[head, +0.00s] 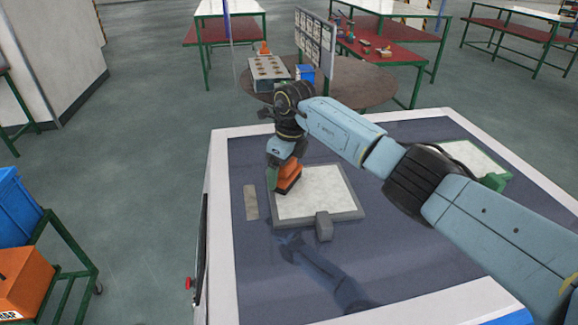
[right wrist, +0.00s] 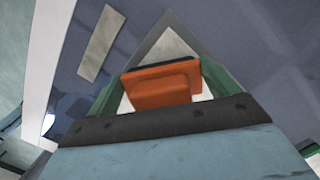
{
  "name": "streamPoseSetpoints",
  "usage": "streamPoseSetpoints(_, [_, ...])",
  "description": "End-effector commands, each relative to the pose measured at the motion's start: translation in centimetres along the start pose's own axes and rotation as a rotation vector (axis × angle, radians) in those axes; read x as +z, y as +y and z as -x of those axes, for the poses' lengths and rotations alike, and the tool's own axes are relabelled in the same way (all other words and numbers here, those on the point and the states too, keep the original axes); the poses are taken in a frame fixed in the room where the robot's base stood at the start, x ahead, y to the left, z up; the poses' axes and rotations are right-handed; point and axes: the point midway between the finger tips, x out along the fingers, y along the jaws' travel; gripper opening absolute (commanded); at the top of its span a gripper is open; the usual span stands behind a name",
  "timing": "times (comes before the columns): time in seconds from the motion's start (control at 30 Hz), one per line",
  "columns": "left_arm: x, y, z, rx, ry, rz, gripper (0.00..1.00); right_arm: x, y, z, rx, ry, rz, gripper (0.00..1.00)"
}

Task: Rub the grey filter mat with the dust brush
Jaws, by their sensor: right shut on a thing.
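The grey filter mat (head: 318,196) is a pale panel in a grey frame, lying flat on the dark top of the white-edged cabinet. A grey block (head: 324,225) sits at its near edge. My right gripper (head: 280,176) is at the mat's left side, pointing down, shut on the orange dust brush (head: 291,172). In the right wrist view the brush (right wrist: 163,86) sits between the green fingers, over a corner of the mat (right wrist: 171,46). I cannot tell whether the brush touches the mat. My left gripper is not in view.
A pale strip (head: 251,202) lies left of the mat. A second panel (head: 465,156) with a green part (head: 494,181) lies to the right, partly behind my arm. A green trolley (head: 66,262) with blue and orange boxes stands left. A round table (head: 352,82) stands behind.

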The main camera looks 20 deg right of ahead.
Motion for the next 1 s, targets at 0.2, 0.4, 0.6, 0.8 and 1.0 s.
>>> streamPoseSetpoints(0.2, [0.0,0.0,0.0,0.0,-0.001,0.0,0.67,0.5,-0.1,3.2,-0.003,-0.003,0.001,0.58])
streamPoseSetpoints(0.4, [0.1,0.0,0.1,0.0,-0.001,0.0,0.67,0.7,-0.1,5.0,-0.003,-0.003,0.001,0.58])
streamPoseSetpoints(0.6, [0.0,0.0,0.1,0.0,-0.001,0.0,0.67,0.9,-0.2,6.8,-0.004,-0.003,-0.001,0.58])
streamPoseSetpoints(0.8, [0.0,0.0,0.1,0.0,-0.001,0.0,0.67,0.9,-0.3,8.1,-0.004,-0.002,-0.004,0.58])
streamPoseSetpoints(1.0, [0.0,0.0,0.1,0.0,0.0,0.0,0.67,0.9,-0.2,8.2,-0.003,-0.001,-0.004,0.58])
